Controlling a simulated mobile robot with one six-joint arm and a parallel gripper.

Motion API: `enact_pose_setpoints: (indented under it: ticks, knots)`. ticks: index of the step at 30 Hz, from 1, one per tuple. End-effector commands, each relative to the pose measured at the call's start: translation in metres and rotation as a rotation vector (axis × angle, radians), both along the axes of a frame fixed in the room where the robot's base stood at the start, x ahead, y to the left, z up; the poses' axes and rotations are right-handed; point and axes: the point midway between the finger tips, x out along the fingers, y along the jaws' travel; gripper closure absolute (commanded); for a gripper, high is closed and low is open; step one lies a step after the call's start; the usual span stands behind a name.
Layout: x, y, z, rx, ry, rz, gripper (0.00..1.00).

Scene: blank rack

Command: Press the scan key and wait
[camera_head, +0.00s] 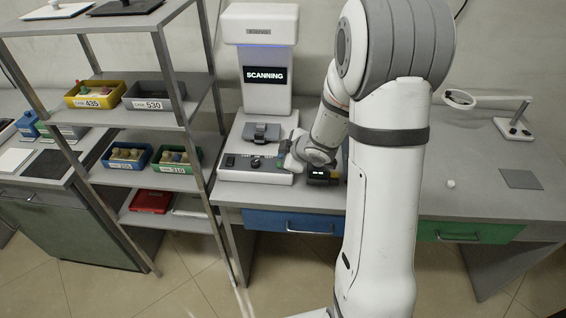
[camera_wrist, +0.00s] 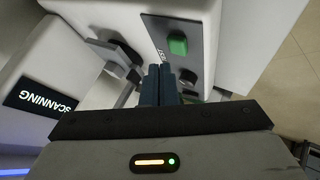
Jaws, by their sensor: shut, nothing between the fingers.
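The scanner (camera_head: 262,105) stands on the bench, and its screen (camera_head: 264,75) reads "SCANNING"; the screen also shows in the wrist view (camera_wrist: 39,99). In the wrist view a green square key (camera_wrist: 177,45) sits on the dark control panel (camera_wrist: 190,22) on the scanner's base. My gripper (camera_wrist: 160,70) is shut and empty, with its dark fingers side by side close to the panel, a little below the green key in the picture. I cannot tell whether the tips touch the panel. In the head view my gripper (camera_head: 284,158) is at the right end of the panel.
A grey holder (camera_head: 261,132) sits on the scanner's base, left of my gripper. A shelf rack (camera_head: 140,117) with labelled bins stands at left. The bench's right part (camera_head: 470,200) is mostly clear.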

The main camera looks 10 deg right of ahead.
Motion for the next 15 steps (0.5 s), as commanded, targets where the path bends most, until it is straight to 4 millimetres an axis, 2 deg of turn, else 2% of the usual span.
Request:
enact_pose_setpoints:
  ticks: [1, 9, 15]
  knots:
    - [0.000, 0.000, 0.009, 0.000, 0.000, 0.000, 1.00]
    - [0.000, 0.000, 0.037, 0.000, 0.000, 0.000, 1.00]
    - [0.000, 0.000, 0.047, 0.000, 0.000, 0.000, 1.00]
